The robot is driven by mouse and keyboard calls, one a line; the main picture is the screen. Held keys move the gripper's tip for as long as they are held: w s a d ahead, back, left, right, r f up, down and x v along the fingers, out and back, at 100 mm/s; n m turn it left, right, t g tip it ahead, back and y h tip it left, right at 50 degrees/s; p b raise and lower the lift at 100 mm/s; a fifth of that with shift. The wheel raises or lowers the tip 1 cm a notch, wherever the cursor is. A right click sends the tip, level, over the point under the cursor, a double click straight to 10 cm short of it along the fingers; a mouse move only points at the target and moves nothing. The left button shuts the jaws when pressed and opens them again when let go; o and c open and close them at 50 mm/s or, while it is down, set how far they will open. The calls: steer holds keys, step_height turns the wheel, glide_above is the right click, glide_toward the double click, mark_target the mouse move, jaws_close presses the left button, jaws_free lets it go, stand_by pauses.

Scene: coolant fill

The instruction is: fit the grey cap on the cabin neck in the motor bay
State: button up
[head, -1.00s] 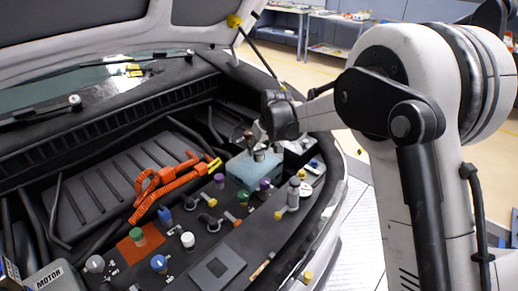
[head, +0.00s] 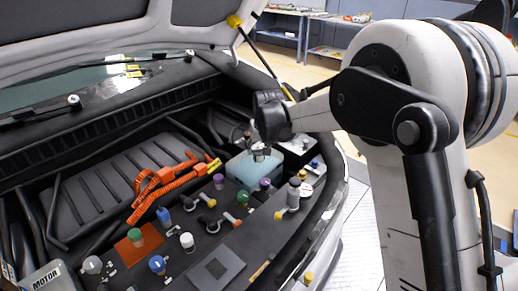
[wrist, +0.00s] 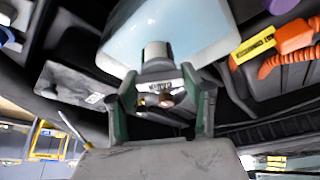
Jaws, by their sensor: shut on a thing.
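My gripper (head: 259,148) is over the pale blue tank (head: 240,168) at the right of the motor bay. In the wrist view my gripper (wrist: 160,84) has its two green-sided fingers shut on the grey cap (wrist: 158,69). The cap is in line with a short silver neck (wrist: 156,50) on the pale blue tank (wrist: 185,25). Cap and neck look touching or very close; I cannot tell whether the cap is seated. In the head view the fingers hide most of the cap and neck. No label naming the cabin neck is readable.
Several small coloured caps, among them a purple one (head: 265,184) and a white one (head: 187,240), stand near the tank. An orange cable (head: 165,182) lies to the left. A grey bottle-shaped fitting (head: 294,190) stands to the right. The raised hood (head: 110,30) hangs above the bay.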

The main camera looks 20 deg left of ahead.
steer(key=shift+m+t+h+b, duration=0.3)
steer(key=shift+m+h+b, duration=0.3)
steer(key=shift+m, duration=1)
steer(key=o, duration=1.1)
